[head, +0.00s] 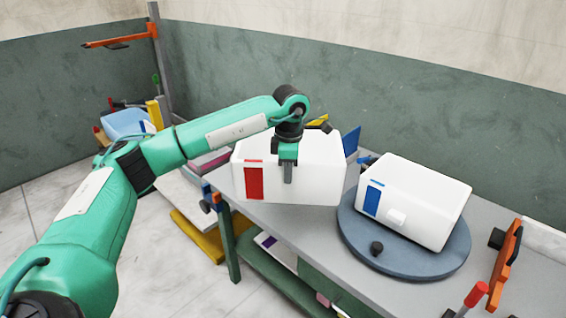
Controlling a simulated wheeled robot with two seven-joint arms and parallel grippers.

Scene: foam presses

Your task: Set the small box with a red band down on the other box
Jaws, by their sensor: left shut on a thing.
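The white box with a red band (318,172) is at the middle of the head view, above the left part of the table. My left gripper (288,172) comes down over its near side and is shut on it. The box's underside and the gap to the table are hard to judge. The other box (425,200), white with a blue band, sits on a round blue-grey disc (400,262) to the right. The two boxes are apart. My right gripper is not in view.
The grey table (300,232) runs from the middle to the lower right. An orange clamp (506,252) and a red-handled tool (475,296) are at its right edge. A blue panel (352,142) stands behind the boxes. A light blue bin (126,124) is at the back left.

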